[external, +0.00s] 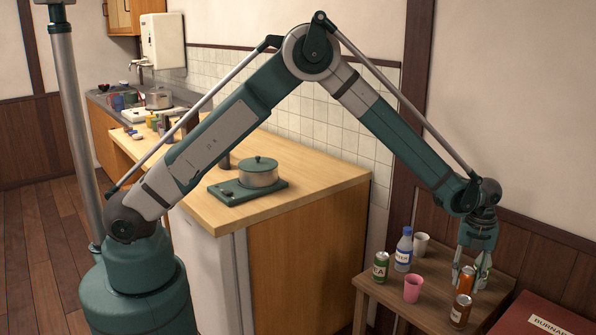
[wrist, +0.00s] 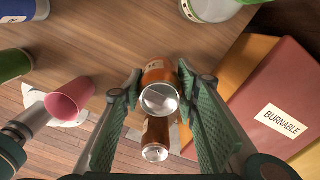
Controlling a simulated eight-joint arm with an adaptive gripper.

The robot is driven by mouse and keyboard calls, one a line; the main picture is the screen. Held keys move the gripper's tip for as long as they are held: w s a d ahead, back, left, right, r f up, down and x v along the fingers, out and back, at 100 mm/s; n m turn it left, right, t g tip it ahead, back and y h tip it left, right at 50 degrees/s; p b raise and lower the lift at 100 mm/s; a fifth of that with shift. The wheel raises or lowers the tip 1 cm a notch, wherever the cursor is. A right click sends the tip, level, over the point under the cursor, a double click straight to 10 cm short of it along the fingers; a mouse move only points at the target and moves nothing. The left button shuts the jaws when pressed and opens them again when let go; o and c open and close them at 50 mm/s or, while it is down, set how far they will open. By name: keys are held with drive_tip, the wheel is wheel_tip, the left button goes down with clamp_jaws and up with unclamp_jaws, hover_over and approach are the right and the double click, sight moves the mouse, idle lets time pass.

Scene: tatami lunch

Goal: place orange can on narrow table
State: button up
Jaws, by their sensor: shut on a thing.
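The orange can (external: 467,279) is upright between the fingers of my gripper (external: 471,277) over the narrow wooden table (external: 371,289). In the wrist view the orange can (wrist: 158,74) sits between the fingertips (wrist: 160,82), its silver top facing the camera. My gripper is shut on it. I cannot tell whether its base touches the table. A second, browner can (external: 460,311) stands close by, toward the external camera. It also shows below the orange can in the wrist view (wrist: 156,132).
A red bin labelled BURNABLE (external: 520,322) stands close on the right.

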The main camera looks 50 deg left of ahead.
drive_tip(key=shift+f, duration=0.85)
drive_tip(key=shift+f, duration=0.1)
drive_tip(key=o, duration=0.7)
drive_tip(key=shift+o, duration=0.2)
wheel_tip(320, 180, up, 12)
drive_tip(key=shift+r+p, duration=0.15)
drive_tip(key=shift+p, duration=1.1)
